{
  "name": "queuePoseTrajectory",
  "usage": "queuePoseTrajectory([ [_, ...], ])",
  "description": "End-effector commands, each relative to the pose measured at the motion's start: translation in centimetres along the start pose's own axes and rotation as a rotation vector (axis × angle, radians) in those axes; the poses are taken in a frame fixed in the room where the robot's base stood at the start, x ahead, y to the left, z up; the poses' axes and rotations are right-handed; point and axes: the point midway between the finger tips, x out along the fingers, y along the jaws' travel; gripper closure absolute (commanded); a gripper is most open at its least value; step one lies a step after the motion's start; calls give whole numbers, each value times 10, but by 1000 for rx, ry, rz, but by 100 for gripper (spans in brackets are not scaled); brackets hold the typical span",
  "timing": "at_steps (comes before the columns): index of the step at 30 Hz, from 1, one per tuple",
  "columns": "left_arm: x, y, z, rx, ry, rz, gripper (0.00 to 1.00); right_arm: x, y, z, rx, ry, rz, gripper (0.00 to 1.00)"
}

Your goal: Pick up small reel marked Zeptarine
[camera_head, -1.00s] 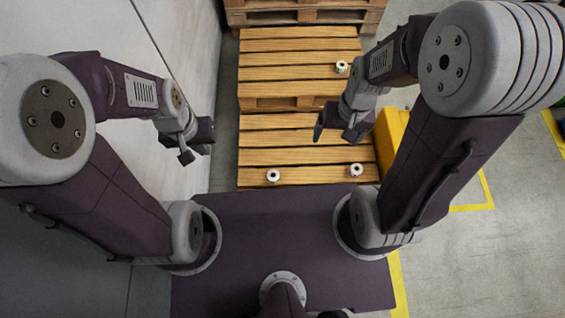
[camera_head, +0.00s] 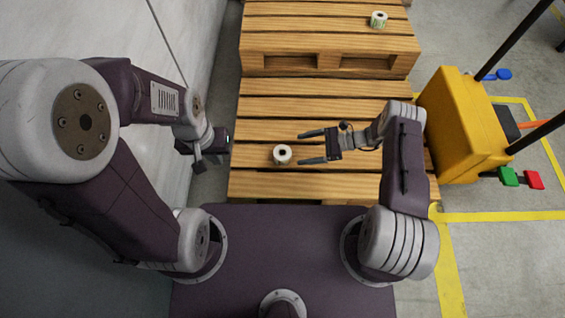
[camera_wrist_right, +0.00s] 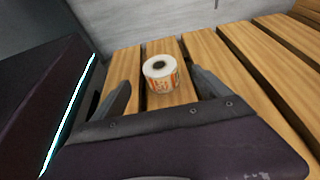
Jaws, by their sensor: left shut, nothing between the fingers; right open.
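A small white reel (camera_head: 282,154) with a dark core stands upright on the near wooden pallet. In the right wrist view the reel (camera_wrist_right: 161,76) shows an orange-printed label whose name I cannot read. My right gripper (camera_head: 300,148) is open and empty, its fingers pointing at this reel, which sits just beyond the fingertips and in line with the gap. Another small reel (camera_head: 378,19), with a green label, stands on the farther pallet; its name is also unreadable. My left gripper (camera_head: 200,162) is shut and empty, left of the near pallet.
The near pallet (camera_head: 300,185) adjoins a higher-looking far pallet (camera_head: 310,42). A yellow machine (camera_head: 455,125) with dark posts and coloured knobs stands right of the near pallet. A grey wall (camera_head: 90,30) runs along the left.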

Motion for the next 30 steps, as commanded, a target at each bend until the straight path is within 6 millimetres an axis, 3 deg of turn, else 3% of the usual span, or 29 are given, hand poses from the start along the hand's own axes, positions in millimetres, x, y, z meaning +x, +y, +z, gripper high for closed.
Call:
queuePoseTrajectory([
  [4, 2, 0, 0, 0, 1, 0, 100, 6, 0, 0, 0, -1, 2, 13],
  [10, 20, 0, 2, 0, 1, 0, 100, 37, 1, -2, -2, 1, 5, 13],
  [14, 22, 0, 2, 0, 0, 0, 100, 42, 1, -1, -1, 1, 3, 13],
  [18, 48, -1, 5, 0, 0, 0, 100, 70, 1, -10, -2, 2, 6, 13],
  [21, 55, -1, 6, 0, 0, 0, 100, 84, 1, -6, -3, 2, 5, 13],
  [30, 54, -1, 6, 0, 0, 0, 100, 90, 1, -2, -1, 2, 2, 13],
])
